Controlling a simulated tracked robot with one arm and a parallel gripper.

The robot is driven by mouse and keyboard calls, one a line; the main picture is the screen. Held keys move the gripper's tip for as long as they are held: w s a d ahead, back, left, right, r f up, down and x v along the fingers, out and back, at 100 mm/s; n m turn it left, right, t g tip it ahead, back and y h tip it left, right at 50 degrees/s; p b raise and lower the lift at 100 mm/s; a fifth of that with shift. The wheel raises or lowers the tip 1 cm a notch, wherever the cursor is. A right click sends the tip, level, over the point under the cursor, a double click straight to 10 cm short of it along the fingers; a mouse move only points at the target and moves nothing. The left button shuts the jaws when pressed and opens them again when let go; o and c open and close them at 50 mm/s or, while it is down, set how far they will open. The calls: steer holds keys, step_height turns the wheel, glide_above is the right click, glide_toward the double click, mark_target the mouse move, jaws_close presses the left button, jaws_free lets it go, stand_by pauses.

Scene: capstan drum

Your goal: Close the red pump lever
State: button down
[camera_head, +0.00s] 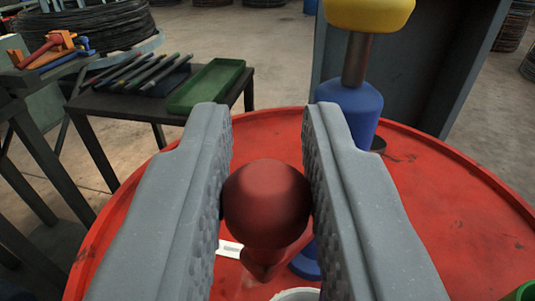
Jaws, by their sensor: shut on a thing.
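The red pump lever's round knob (266,204) sits between the two grey fingers of my gripper (266,200), low in the middle of the camera view. Both fingers touch the knob's sides. A narrower red stem shows just below the knob. The rest of the lever and its pivot are hidden or out of view, so I cannot tell its full angle. The knob stands above a red round drum top (443,215).
A blue and yellow post (350,110) stands behind my right finger. A dark bench with a green tray (206,86) and several dark tools is at the back left. Coiled cable (90,28) lies beyond. A green edge (523,291) shows at the lower right.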

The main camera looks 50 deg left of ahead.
steer(key=a+m+t+h+p, duration=0.1)
steer(key=m+h+p, duration=0.1)
steer(key=h, duration=0.3)
steer(key=w+a+m+t+h+p, duration=0.1)
steer(key=a+m+t+h+p, duration=0.1)
steer(key=m+h, duration=0.3)
steer(key=w+a+m+t+h+p, duration=0.1)
steer(key=m+t+h+p, duration=0.1)
steer(key=m+h+p, duration=0.1)
steer(key=shift+w+a+r+m+h, duration=0.15)
steer(key=shift+m+h, duration=0.15)
steer(key=shift+h, duration=0.4)
steer(key=shift+a+m+h, duration=0.1)
steer(key=shift+m+h, duration=0.2)
steer(key=shift+h, duration=0.4)
steer(key=shift+w+m+h+p, duration=0.1)
steer(key=shift+m+h+p, duration=0.3)
steer(key=shift+p, duration=0.5)
steer(key=c, duration=1.3)
jaws_free()
steer(key=shift+w, duration=0.1)
steer(key=shift+s+a+f, duration=0.1)
steer(key=shift+s+f, duration=0.1)
